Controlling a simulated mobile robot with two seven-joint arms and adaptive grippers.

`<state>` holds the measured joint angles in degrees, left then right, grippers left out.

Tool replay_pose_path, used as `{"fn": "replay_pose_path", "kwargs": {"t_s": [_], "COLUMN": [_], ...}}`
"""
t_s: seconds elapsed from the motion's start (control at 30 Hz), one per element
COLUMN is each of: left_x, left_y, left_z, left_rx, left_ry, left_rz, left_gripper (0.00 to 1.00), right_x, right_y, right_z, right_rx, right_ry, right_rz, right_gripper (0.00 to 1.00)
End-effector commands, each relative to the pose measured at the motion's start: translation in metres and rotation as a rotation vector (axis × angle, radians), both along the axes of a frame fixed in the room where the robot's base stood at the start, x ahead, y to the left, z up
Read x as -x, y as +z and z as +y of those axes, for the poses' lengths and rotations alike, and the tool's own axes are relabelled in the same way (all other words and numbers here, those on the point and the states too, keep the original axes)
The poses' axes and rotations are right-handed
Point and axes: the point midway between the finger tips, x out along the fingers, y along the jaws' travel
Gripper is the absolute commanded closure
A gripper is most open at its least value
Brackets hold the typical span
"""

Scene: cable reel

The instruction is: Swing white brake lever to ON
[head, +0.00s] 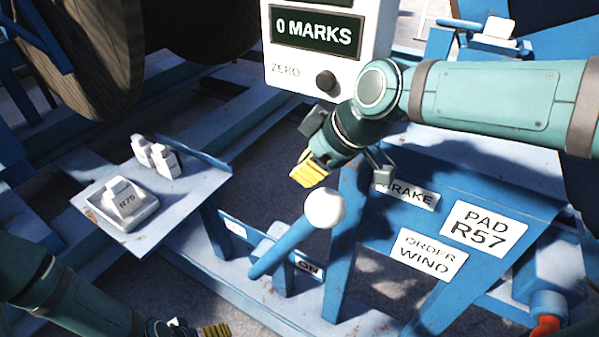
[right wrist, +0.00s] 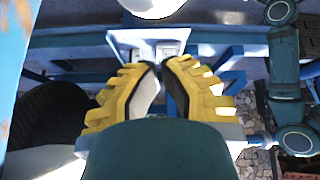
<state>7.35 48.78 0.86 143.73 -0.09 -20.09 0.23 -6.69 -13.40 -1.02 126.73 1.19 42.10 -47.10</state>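The brake lever is a blue bar (head: 283,247) with a white ball knob (head: 325,208). It slants up to the right from its blue mount. An ON label (head: 309,267) sits below it, partly covered by the bar. A BRAKE label (head: 408,194) is on the blue panel to the right. My right gripper (head: 309,171) is just above and left of the knob, its yellow fingers together and empty. In the right wrist view its fingertips (right wrist: 162,70) nearly meet, and a white rounded shape shows at the top edge. My left gripper (head: 214,330) is partly cut off at the bottom edge.
A blue shelf (head: 193,203) at left bears a white tray (head: 98,208) with an R75 block and other white blocks (head: 157,156). A counter box (head: 325,45) reading 0 MARKS stands above my right gripper.

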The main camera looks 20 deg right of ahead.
Motion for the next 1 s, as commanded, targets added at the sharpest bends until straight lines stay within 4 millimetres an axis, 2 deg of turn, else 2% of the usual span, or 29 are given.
{"fn": "replay_pose_path", "kwargs": {"t_s": [0.03, 0.2, 0.4, 1.0], "left_x": [0.001, 0.001, 0.002, 0.002], "left_y": [0.003, 0.008, 0.01, 0.01], "left_z": [-0.001, -0.001, -0.001, -0.001], "left_rx": [0.001, 0.001, 0.002, 0.001], "left_ry": [-0.002, -0.002, -0.002, -0.003], "left_rz": [0.0, 0.002, 0.004, 0.004], "left_gripper": [0.06, 0.06, 0.06, 0.06], "right_x": [0.006, 0.024, 0.035, 0.038], "right_y": [0.009, 0.027, 0.038, 0.04], "right_z": [-0.006, -0.021, -0.031, -0.033], "right_rx": [-0.001, -0.002, -0.002, -0.002], "right_ry": [-0.003, -0.001, 0.0, 0.001], "right_rz": [-0.005, -0.005, -0.005, -0.004], "right_gripper": [1.0, 1.0, 1.0, 1.0]}}
